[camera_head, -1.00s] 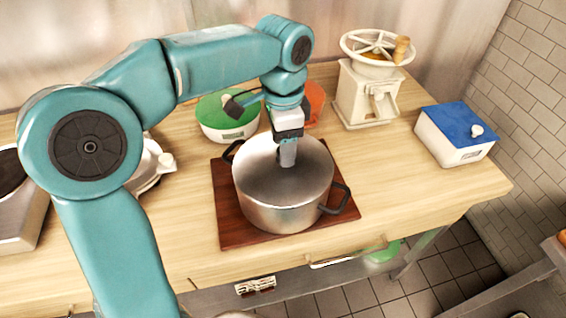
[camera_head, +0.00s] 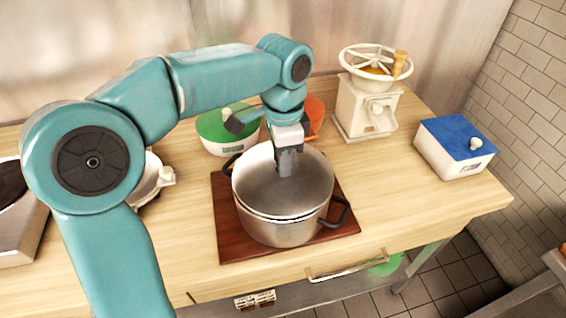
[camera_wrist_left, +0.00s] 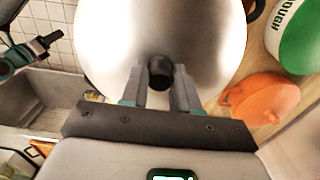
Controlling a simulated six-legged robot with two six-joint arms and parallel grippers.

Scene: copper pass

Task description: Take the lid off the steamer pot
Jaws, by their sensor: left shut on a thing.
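The steamer pot (camera_head: 275,232) is a steel pot with dark side handles on a brown wooden board (camera_head: 232,245). Its shiny steel lid (camera_head: 305,190) sits slightly raised over the pot, with a double rim line at the front. My left gripper (camera_head: 287,165) reaches down from above over the lid's middle. In the left wrist view its fingers (camera_wrist_left: 160,85) are shut on the lid's black knob (camera_wrist_left: 160,72). A dark jawed part with teal at the left of that view (camera_wrist_left: 30,52) looks like my right gripper; its opening is unclear.
Behind the pot stand a green-lidded tub (camera_head: 220,128) and an orange container (camera_head: 312,112). A white hand-wheel grinder (camera_head: 365,105) and a blue-lidded box (camera_head: 455,150) stand to the right. Counter between board and blue-lidded box is free. A white scale-like thing (camera_head: 150,180) is left.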

